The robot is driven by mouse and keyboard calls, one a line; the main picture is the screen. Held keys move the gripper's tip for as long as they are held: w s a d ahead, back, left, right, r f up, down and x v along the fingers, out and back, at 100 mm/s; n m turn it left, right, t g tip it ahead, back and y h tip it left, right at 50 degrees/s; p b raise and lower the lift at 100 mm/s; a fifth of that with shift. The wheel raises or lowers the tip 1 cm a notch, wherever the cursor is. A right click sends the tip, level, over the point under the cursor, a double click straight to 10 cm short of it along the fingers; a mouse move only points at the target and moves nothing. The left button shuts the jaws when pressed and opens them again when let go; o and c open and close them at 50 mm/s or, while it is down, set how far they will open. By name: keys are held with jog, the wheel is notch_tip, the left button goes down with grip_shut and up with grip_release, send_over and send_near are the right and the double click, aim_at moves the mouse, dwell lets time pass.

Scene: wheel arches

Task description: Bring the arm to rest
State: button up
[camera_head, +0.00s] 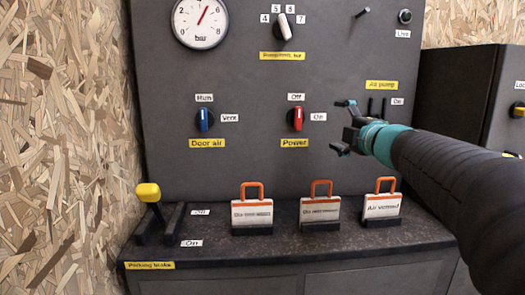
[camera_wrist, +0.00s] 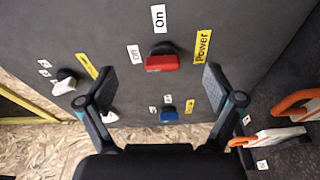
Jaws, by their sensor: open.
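My gripper (camera_head: 345,128) is at the end of my black arm, which reaches in from the right of the head view. Its two fingers are spread with nothing between them. It is in front of the dark panel (camera_head: 245,75), to the right of the red Power knob (camera_head: 296,119). In the wrist view the open fingers (camera_wrist: 158,88) frame the panel. The red knob (camera_wrist: 162,62) shows beyond them, apart from the fingers. It stands upright in the head view, in line with its Off label.
Three orange-shackled lock tags (camera_head: 252,214) stand on the ledge below. A yellow-topped lever (camera_head: 148,193) is at its left. A blue Door air knob (camera_head: 204,119), a white selector (camera_head: 284,27) and a gauge (camera_head: 200,22) are on the panel. A dark cabinet (camera_head: 455,90) stands at right.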

jog(key=d+f+m+h, duration=0.4)
jog(key=d+m+h, duration=0.1)
jog(key=d+m, duration=0.2)
jog(key=s+d+f+m+g+h, duration=0.1)
jog(key=s+f+m+g, duration=0.1)
jog(key=s+f+m, duration=0.1)
jog(key=s+d+f+m+g+h, duration=0.1)
jog(key=s+f+m+g+h, duration=0.1)
jog(key=s+f+m, duration=0.1)
jog(key=s+d+f+m+g+h, duration=0.1)
jog(key=s+f+m+g+h, duration=0.1)
jog(key=f, duration=0.4)
jog(key=shift+s+d+f+m+g, duration=0.1)
jog(key=shift+s+m+g, duration=0.1)
jog(key=shift+s+m, duration=0.3)
jog(key=shift+s+d+f+m+g, duration=0.1)
jog(key=shift+s+m+g, duration=0.15)
jog(key=shift+s, duration=0.4)
jog(key=s+a+f+m+g+y, duration=0.1)
jog(key=s+a+f+g+y, duration=0.1)
jog(key=s+a+f, duration=0.4)
jog(key=s+a+f+m+g+y, duration=0.2)
jog(key=s+a+f, duration=0.5)
jog(key=s+a, duration=0.5)
jog(key=s+g+y, duration=0.1)
jog(key=s+y, duration=0.1)
jog(key=s, duration=0.1)
jog(key=shift+f, duration=0.3)
jog(key=shift+s, duration=0.1)
